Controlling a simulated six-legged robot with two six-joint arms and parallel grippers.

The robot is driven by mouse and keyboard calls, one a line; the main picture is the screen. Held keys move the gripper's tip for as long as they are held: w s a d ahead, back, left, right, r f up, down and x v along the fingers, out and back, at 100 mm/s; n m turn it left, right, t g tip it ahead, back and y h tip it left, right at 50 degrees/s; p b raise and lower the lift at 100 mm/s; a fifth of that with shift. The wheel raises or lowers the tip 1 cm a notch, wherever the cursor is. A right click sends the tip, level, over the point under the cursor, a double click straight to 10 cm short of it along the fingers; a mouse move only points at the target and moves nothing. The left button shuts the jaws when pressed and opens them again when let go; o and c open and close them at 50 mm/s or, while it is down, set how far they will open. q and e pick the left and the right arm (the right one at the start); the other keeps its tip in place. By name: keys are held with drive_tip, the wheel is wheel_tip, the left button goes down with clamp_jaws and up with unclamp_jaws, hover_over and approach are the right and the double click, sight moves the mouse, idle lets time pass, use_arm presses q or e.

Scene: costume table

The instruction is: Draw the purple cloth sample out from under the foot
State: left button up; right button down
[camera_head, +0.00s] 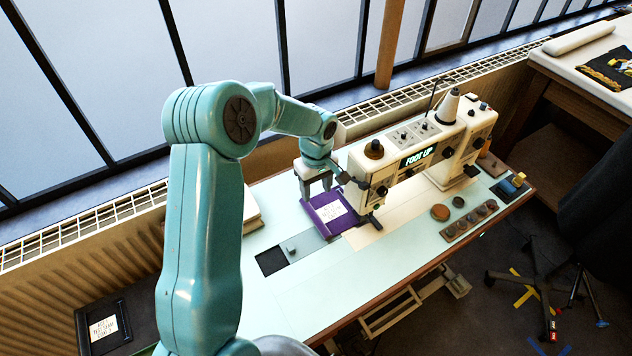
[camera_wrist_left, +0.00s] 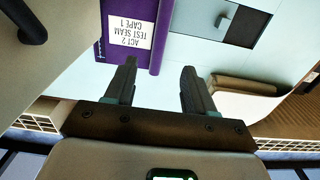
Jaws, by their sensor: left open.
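The purple cloth sample (camera_head: 316,224) lies flat on the machine bed, with a white label reading "ACT 2 TEST SEAM CAPE 1". Its right end reaches the sewing machine's foot (camera_head: 371,220); how far it runs under is hard to tell. The machine (camera_head: 405,160) has a display reading "FOOT UP". My left gripper (camera_head: 318,188) is over the cloth's far side, open and empty. In the left wrist view, the fingers (camera_wrist_left: 158,72) are spread, with the cloth's purple edge (camera_wrist_left: 160,38) ahead of and between the tips. My right gripper is not in view.
A black tray (camera_head: 140,310) with a labelled card is at lower left. A dark opening (camera_head: 270,262) with a small slide is left of the cloth. Round pieces and a strip of bobbins (camera_head: 470,221) lie right. A pale stack (camera_head: 252,209) sits behind my arm. The front table is clear.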

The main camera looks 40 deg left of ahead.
sight(316, 217)
use_arm(q)
wheel_tip(316, 217, down, 10)
drive_tip(key=b, duration=0.4)
drive_tip(key=shift+f+b, duration=0.1)
drive_tip(key=shift+b, duration=0.25)
drive_tip(key=shift+s+f+b, duration=0.2)
drive_tip(key=shift+f+b, duration=0.1)
drive_tip(key=shift+f, duration=0.3)
drive_tip(key=shift+w+f, duration=0.15)
drive_tip(key=shift+f, duration=0.15)
drive_tip(key=shift+r, duration=0.1)
drive_tip(key=shift+c, duration=0.6)
clamp_jaws()
